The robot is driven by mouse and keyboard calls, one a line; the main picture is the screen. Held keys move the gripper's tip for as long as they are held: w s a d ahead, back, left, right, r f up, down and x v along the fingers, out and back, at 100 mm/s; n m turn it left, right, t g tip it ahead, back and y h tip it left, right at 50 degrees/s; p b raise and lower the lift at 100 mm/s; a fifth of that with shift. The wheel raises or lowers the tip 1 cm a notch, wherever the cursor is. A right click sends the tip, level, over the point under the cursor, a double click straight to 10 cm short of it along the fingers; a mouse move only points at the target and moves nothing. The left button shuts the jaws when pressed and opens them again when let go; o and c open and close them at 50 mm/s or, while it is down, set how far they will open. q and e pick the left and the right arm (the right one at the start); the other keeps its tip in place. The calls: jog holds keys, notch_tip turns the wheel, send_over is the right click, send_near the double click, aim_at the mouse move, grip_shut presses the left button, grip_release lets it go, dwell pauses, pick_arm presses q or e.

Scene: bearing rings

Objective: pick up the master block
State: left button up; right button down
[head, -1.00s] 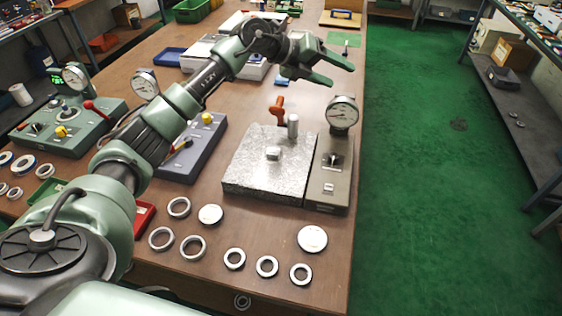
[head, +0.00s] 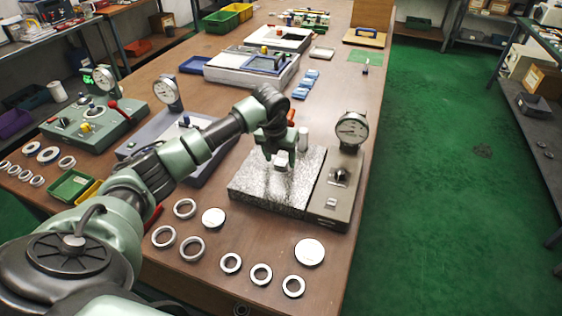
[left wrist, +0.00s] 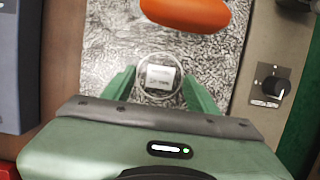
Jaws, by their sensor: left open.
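The master block (head: 281,159) is a small silvery block on the speckled granite plate (head: 245,185). In the left wrist view the block (left wrist: 160,78) has a label on its top and a thin round outline about it. My left gripper (head: 279,163) is open and points down over the plate at the block. In the left wrist view the block shows between the two green fingers (left wrist: 161,92), with gaps on both sides. I cannot tell how far the fingertips are above the plate. My right gripper is not in view.
A dial gauge (head: 351,130) rises on the grey unit at the plate's right. Several rings and two discs (head: 310,252) lie in front of the plate.

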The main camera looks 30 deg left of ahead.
pick_arm(q)
jog(key=shift+w+f, duration=0.1)
jog(key=shift+f, duration=0.35)
grip_shut()
jog(key=shift+r, duration=0.1)
